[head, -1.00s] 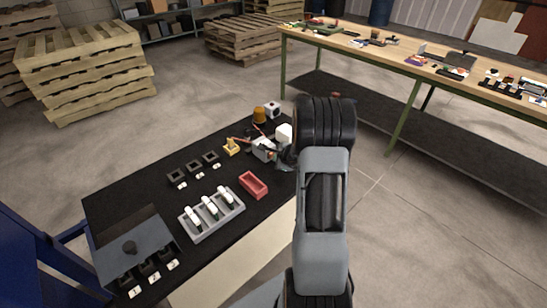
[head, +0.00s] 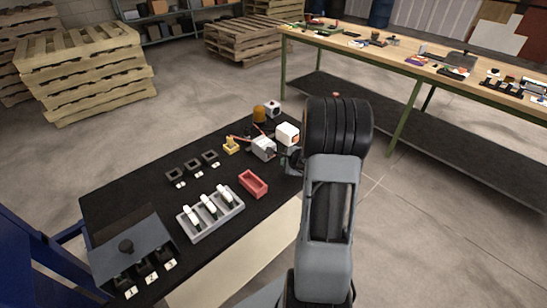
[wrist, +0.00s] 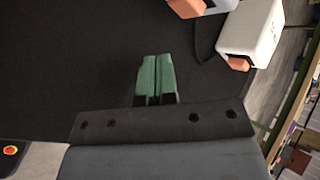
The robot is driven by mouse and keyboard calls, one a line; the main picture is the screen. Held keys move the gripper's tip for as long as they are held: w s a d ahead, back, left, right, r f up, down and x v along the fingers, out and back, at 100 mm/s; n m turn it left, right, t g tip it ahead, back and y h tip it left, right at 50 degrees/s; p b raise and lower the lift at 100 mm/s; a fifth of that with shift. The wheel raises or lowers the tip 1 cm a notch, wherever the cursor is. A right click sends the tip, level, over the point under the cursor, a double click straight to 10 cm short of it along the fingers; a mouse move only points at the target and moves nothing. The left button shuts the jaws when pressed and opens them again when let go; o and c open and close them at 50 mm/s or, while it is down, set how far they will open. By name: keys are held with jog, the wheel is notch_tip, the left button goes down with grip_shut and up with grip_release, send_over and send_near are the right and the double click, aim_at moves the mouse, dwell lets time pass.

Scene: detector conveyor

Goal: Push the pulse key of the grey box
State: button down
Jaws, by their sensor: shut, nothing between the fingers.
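The grey box (head: 263,149) stands near the far right end of the black table in the head view. A pulse key on it cannot be made out clearly there. In the wrist view, a pale grey body (wrist: 222,5) with an orange block (wrist: 186,7) is cut off by the top edge; I cannot tell for sure that it is the grey box. My gripper has green fingertips (wrist: 155,76) pressed together, empty, over bare black table. In the head view, my arm largely hides the gripper, to the right of the grey box.
A white box (head: 288,133) stands beside the grey box; it also shows in the wrist view (wrist: 252,27). A yellow piece (head: 231,146), an orange dome (head: 259,114), a red tray (head: 253,183) and a grey rack (head: 212,217) share the table (head: 130,190).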

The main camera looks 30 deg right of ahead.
jog(key=shift+s+d+b, duration=0.2)
jog(key=shift+s+b, duration=0.1)
jog(key=shift+s, duration=1.1)
jog(key=shift+w+a+r, duration=0.1)
jog(key=shift+a+r, duration=0.15)
jog(key=s+a+r+n+g+y+p, duration=0.1)
jog(key=s+a+r+n+y, duration=0.1)
jog(key=a+r+n, duration=0.65)
jog(key=s+a+r+n+g+y+p, duration=0.25)
jog(key=a+r+n, duration=0.2)
jog(key=a, duration=0.65)
jog(key=s+a+r+n+g+h, duration=0.1)
jog(key=s+a+r+n+h, duration=0.1)
jog(key=s+n, duration=0.3)
jog(key=s+a+r+n+g+h, duration=0.1)
jog(key=s+a+r+n, duration=0.1)
jog(key=s+n, duration=0.4)
jog(key=shift+s+a+r+h+p, duration=0.15)
jog(key=shift+a+r+h+p, duration=0.1)
jog(key=shift+r+h+p, duration=0.2)
